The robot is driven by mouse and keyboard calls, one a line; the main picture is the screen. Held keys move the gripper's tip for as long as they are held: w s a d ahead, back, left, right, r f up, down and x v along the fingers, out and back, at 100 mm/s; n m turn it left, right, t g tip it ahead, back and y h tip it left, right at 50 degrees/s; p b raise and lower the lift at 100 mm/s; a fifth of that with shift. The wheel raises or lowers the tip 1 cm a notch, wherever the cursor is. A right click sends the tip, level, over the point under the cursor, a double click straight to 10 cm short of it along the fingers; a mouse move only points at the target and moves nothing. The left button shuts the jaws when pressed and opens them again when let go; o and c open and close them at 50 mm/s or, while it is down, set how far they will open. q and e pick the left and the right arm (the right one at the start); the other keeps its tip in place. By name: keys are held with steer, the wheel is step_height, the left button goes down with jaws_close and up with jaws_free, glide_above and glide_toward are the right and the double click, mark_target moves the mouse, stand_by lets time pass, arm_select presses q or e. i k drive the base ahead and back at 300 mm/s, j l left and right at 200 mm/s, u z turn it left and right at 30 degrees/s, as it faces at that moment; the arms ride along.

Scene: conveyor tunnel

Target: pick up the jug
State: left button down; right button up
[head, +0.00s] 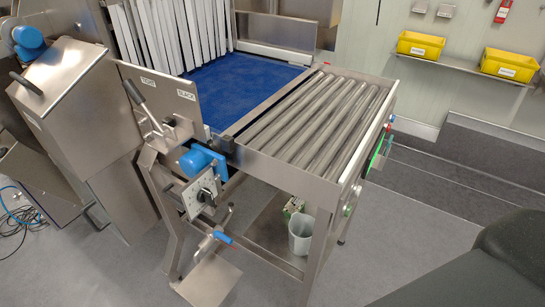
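The jug (300,233) is a pale grey, open-topped container. It stands upright on the steel lower shelf (267,229) under the roller conveyor, beside the right front leg of the frame. A small greenish-white object (293,208) sits just behind it. Neither of my grippers shows in the head view, so nothing is seen touching the jug.
The roller conveyor (315,118) and its frame stand above the shelf. A blue belt (240,85) leads into a strip curtain. A lever and a steel plate (208,280) stick out in front. Grey floor is clear at front.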

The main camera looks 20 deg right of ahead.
mark_target(301, 226)
steer(key=z, duration=1)
